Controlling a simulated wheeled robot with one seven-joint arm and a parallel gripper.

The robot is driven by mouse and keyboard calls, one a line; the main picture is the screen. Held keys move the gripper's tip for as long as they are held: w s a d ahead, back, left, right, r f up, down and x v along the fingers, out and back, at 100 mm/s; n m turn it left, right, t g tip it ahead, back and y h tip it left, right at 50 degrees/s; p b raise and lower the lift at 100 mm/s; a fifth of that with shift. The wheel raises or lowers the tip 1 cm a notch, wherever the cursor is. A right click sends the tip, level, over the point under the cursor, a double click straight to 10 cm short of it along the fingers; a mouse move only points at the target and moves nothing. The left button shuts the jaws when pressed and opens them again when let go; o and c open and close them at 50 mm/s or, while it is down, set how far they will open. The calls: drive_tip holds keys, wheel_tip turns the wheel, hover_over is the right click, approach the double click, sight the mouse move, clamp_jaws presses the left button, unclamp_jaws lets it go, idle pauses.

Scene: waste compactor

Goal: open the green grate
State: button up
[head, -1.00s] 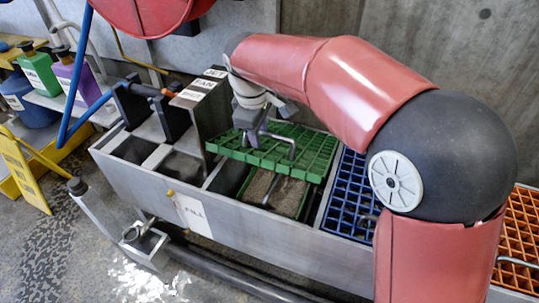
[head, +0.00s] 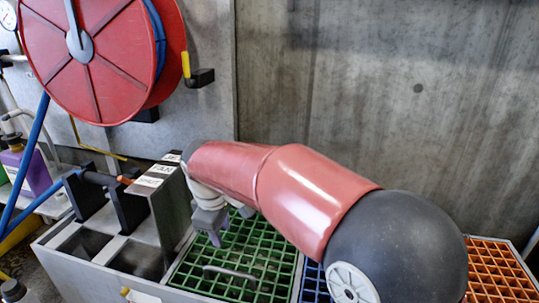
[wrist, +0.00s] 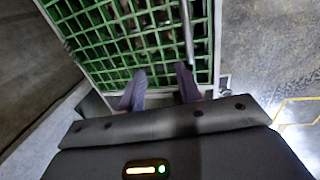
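The green grate (head: 250,245) lies flat over its compartment in the head view, beside the blue grate. Its grey bar handle (head: 232,271) lies along the near part. My gripper (head: 214,238) is above the grate's left back part, apart from the handle. In the wrist view the green grate (wrist: 150,45) fills the top middle, with the handle (wrist: 188,35) to the right. My gripper's two fingers (wrist: 160,76) are spread with nothing between them. My arm hides part of the grate's right back side in the head view.
A metal block with labels (head: 165,205) stands close left of the grate. The blue grate (head: 313,280) is mostly behind my arm; an orange grate (head: 497,265) is far right. A red hose reel (head: 85,55) hangs on the wall.

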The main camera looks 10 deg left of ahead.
drive_tip(key=s+d+r+m, duration=0.1)
drive_tip(key=d+r+m, duration=0.15)
drive_tip(key=d, duration=0.45)
drive_tip(key=s+d+r+m, duration=0.1)
drive_tip(key=d+r+m, duration=0.15)
drive_tip(key=d, duration=0.45)
drive_tip(key=s+d+f+m+t, duration=0.1)
drive_tip(key=s+d+m, duration=0.4)
drive_tip(key=s+d, duration=0.3)
drive_tip(key=s+d+f+m+t, duration=0.1)
drive_tip(key=s+d+m, duration=0.5)
drive_tip(key=d, duration=0.7)
drive_tip(key=shift+s+d+f+m+t, duration=0.3)
drive_tip(key=shift+s+t, duration=0.4)
drive_tip(key=shift+s, duration=0.55)
